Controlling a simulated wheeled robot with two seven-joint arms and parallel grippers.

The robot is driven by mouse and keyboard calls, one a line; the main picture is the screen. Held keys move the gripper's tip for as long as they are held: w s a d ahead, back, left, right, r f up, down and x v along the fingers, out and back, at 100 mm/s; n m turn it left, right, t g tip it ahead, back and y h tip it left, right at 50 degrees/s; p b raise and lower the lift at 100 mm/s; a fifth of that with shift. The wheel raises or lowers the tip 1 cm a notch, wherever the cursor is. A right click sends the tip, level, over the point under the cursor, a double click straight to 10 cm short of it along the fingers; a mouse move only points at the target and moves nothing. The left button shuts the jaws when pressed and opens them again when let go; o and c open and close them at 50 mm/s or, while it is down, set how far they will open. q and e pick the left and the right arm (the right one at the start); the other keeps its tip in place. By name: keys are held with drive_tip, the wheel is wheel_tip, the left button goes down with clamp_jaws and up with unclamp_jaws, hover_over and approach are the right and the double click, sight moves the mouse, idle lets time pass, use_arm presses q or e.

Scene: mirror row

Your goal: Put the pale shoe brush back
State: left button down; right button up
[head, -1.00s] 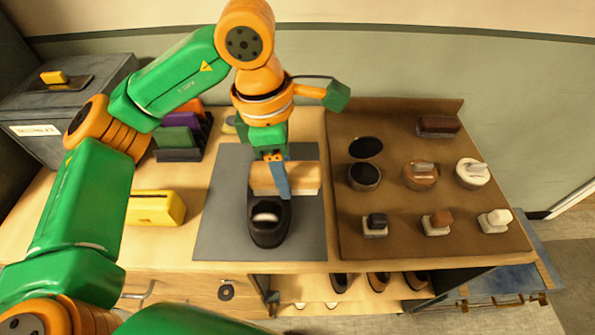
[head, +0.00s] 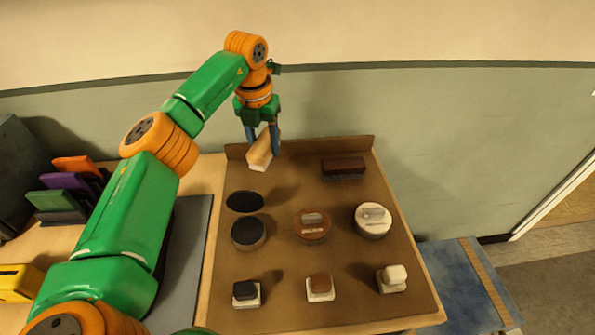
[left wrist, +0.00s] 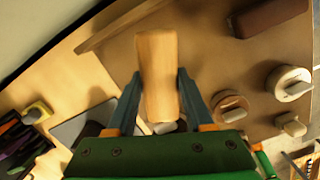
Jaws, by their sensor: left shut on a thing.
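The pale shoe brush (head: 260,154) is a light wooden block held between the fingers of my left gripper (head: 263,138), above the back left part of the brown board. In the left wrist view the brush (left wrist: 157,70) sits upright in the picture between both blue fingers (left wrist: 157,95). I cannot tell from the head view how high it is over the board (head: 285,275). A dark red-brown brush (head: 343,166) lies on the board to its right. My right gripper is not in view.
The board holds a black disc (head: 244,201), round tins in black (head: 248,233), brown (head: 312,225) and white (head: 373,220), and a front row of small daubers (head: 320,287). A raised ledge (head: 310,144) runs along its back. A grey mat (head: 185,265) lies to the left.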

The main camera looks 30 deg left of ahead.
sight(255, 145)
use_arm(q)
drive_tip(key=f, duration=0.2)
drive_tip(key=s+a+f, duration=0.1)
drive_tip(key=shift+s+a+f+p, duration=0.1)
drive_tip(key=shift+f+p, duration=0.15)
drive_tip(key=shift+p, duration=0.05)
wheel_tip(255, 145, down, 4)
drive_tip(key=shift+f+p, duration=0.1)
drive_tip(key=shift+p, duration=0.25)
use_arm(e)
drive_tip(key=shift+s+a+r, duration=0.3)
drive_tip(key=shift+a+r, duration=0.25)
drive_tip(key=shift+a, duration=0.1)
use_arm(q)
drive_tip(key=shift+c, duration=1.4)
unclamp_jaws()
drive_tip(key=shift+f, duration=0.1)
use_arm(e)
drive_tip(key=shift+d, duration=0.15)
use_arm(q)
drive_tip(key=r, duration=0.4)
drive_tip(key=s+r, duration=0.1)
drive_tip(key=r, duration=0.3)
drive_tip(key=r+b, duration=0.1)
drive_tip(key=r, duration=0.3)
drive_tip(key=shift+s+d+r, duration=0.15)
drive_tip(key=shift+d, duration=0.1)
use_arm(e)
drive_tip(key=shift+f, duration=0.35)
